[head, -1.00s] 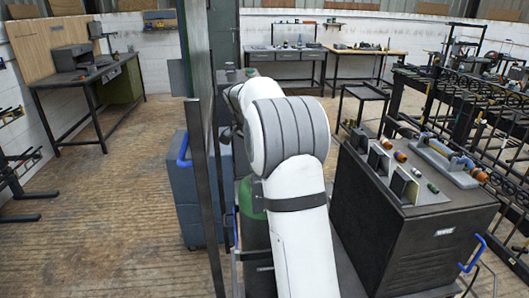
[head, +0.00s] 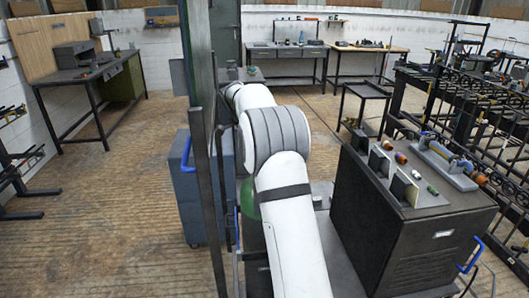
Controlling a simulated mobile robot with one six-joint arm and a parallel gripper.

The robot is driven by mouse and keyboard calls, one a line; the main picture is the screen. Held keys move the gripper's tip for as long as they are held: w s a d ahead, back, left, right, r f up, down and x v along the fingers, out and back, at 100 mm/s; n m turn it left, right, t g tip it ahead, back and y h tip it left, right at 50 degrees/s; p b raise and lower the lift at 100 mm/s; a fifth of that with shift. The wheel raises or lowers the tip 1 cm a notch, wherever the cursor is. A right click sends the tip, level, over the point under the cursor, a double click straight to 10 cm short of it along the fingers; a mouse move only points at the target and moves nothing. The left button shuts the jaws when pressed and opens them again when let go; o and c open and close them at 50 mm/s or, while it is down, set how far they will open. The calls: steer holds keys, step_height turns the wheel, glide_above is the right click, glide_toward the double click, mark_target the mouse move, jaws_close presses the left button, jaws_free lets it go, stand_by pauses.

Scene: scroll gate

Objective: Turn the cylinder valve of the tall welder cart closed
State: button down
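I cannot tell for sure which cart carries this cylinder. Its valve is not visible behind my arm. My arm rises from the bottom middle, bends at a large grey-banded joint, and reaches away past the cylinder. My gripper is hidden behind this joint and the tall post, so its fingers do not show.
A tall dark post and panel (head: 200,60) stand close on the left of my arm. A blue-grey cabinet (head: 190,195) stands behind the post. A black rack (head: 470,120) is at the right. Workbenches line the walls. The wooden floor at the left is open.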

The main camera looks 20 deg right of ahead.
steer(key=shift+s+d+f, duration=0.2)
steer(key=c, duration=1.7)
jaws_free()
steer(key=shift+s+r, duration=0.1)
steer(key=shift+o, duration=1.2)
steer(key=shift+a+r, duration=0.1)
steer(key=shift+r, duration=0.05)
